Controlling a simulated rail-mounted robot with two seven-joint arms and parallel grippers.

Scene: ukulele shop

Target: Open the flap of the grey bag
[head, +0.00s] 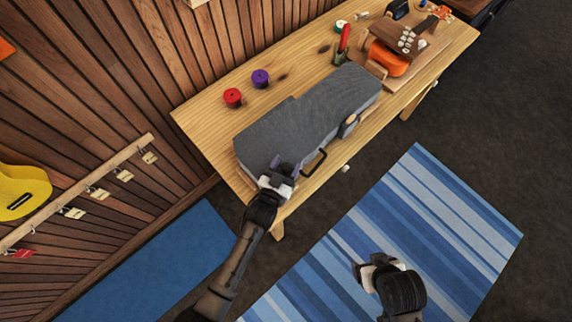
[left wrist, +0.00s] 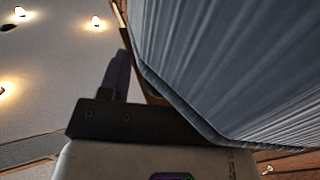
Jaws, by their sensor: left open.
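The grey bag (head: 300,125), a long case-shaped bag, lies on the wooden table in the head view. A dark handle (head: 315,163) and a brown and dark fitting (head: 348,125) show along its near side. My left gripper (head: 281,164) is open at the near left edge of the bag, beside the handle. In the left wrist view the bag's ribbed grey side (left wrist: 235,65) fills the right, close to a dark finger (left wrist: 121,75); I cannot tell whether they touch. My right gripper (head: 369,263) hangs over the striped rug, away from the bag; its jaw opening is unclear.
The wooden table (head: 215,115) holds a red roll (head: 233,97) and a purple roll (head: 260,79) behind the bag. A red-handled tool (head: 343,42) and an orange ukulele (head: 388,60) are at the far right. The floor over the striped rug (head: 440,215) is clear.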

